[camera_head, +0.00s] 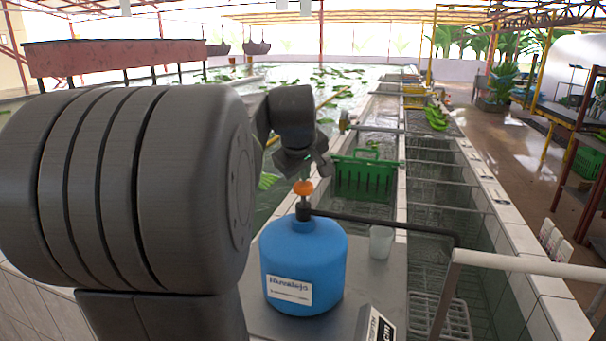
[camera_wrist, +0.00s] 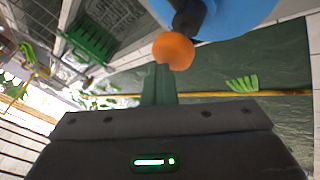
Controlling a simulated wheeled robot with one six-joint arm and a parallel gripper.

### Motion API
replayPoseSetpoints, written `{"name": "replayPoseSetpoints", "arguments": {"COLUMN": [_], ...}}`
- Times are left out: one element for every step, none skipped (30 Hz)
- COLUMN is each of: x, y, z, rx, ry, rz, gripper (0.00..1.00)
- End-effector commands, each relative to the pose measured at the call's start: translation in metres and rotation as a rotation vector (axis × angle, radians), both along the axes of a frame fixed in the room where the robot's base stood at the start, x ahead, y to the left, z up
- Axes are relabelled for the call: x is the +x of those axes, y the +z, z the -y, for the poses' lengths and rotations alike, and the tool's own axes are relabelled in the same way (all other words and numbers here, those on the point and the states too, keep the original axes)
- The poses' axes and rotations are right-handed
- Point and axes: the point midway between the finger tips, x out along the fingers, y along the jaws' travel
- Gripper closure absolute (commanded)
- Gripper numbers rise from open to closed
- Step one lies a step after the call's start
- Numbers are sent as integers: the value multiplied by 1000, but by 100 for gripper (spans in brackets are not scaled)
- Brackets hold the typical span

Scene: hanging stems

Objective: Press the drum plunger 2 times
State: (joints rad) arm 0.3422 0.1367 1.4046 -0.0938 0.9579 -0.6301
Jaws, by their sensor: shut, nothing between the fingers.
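The blue drum (camera_head: 303,258) with a white label stands upright on a grey surface in front of me. Its plunger has an orange knob (camera_head: 303,187) on top of a black collar, and a long black spout runs off to the right. In the wrist view the orange knob (camera_wrist: 174,51) lies just past my fingertips, with part of the blue drum (camera_wrist: 240,15) behind it. My gripper (camera_head: 306,173) is shut and empty, just above the knob; its closed fingers (camera_wrist: 158,72) point at it. I cannot tell whether they touch it.
A white cup (camera_head: 381,242) stands right of the drum, under the spout. A green crate (camera_head: 362,178) sits behind it in the water trough. A pale rail (camera_head: 530,264) crosses at the right. Green bananas (camera_head: 436,118) lie farther back.

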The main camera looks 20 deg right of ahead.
Motion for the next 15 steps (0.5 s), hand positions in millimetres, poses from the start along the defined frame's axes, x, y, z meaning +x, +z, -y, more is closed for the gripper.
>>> {"name": "replayPoseSetpoints", "arguments": {"x": [0,0,0,0,1,1,1,1,1,1,1,1,1,1,1], "y": [5,6,9,11,13,14,15,16,16,15,15,15,15,15,15], "z": [0,0,0,0,0,0,0,0,0,0,0,0,0,0,0], "rx": [2,2,2,1,1,2,2,2,2,1,1,1,1,1,1], "ry": [0,1,1,0,0,1,1,1,1,0,0,1,1,1,1], "rz": [-3,-2,-2,-2,-2,-1,-1,-1,-1,0,0,1,1,1,1], "gripper": [100,100,100,100,100,100,100,100,100,100,100,100,100,100,100]}}
